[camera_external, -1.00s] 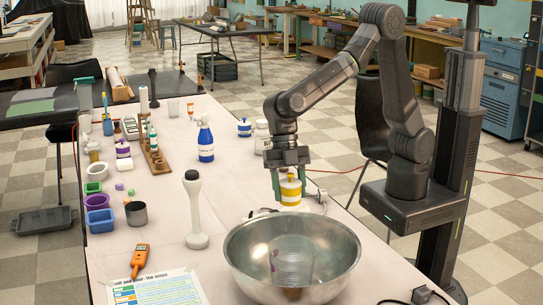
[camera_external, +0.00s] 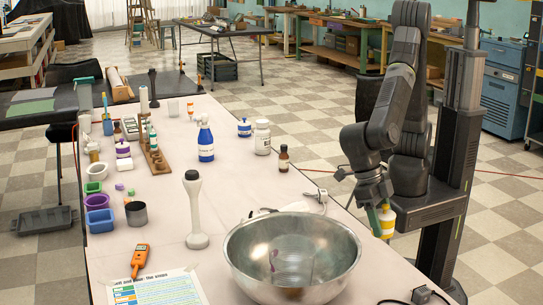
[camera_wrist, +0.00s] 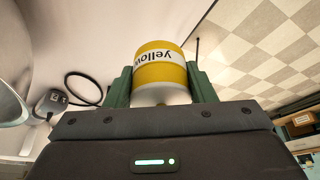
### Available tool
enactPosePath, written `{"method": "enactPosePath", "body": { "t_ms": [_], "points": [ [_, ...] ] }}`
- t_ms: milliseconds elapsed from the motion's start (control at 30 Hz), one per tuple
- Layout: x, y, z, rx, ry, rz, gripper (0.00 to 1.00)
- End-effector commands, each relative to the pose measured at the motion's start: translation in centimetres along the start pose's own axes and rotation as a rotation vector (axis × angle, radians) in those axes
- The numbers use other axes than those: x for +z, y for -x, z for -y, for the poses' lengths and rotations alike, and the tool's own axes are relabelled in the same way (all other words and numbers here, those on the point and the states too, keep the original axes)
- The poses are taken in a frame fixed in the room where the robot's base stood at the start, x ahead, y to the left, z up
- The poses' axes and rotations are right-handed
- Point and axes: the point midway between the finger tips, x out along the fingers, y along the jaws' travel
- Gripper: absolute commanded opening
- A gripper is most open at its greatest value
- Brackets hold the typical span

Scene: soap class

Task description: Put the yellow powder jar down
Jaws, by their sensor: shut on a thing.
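The yellow powder jar (camera_external: 386,222) has a yellow body with a white label band. In the wrist view the jar (camera_wrist: 161,68) sits between the two green fingers, its label reading "yellow" upside down. My gripper (camera_external: 384,212) is shut on the jar and holds it in the air at the right, at or past the table's right edge. It also shows in the wrist view (camera_wrist: 161,88). The jar's far side is hidden.
A large metal bowl (camera_external: 240,262) stands at the table's front right, a white blender stick (camera_external: 196,215) to its left. A brown bottle (camera_external: 284,160), white jar (camera_external: 262,138), blue-labelled bottle (camera_external: 206,142) and blue jar (camera_external: 244,128) stand behind. Bare table (camera_external: 235,185) lies between.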

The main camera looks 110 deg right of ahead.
Motion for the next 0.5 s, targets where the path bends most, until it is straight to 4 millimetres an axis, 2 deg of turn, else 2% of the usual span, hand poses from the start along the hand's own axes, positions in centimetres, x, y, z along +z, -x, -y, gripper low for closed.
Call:
{"method": "enactPosePath", "body": {
  "t_ms": [100, 267, 500],
  "points": [
    [0.8, -1.7, 0.0, -0.001, -0.003, 0.000, 0.10],
    [1.2, -2.8, 0.0, 0.000, -0.002, 0.000, 0.10],
    [2.4, -5.6, 0.0, -0.001, -0.003, 0.000, 0.10]
  ]
}}
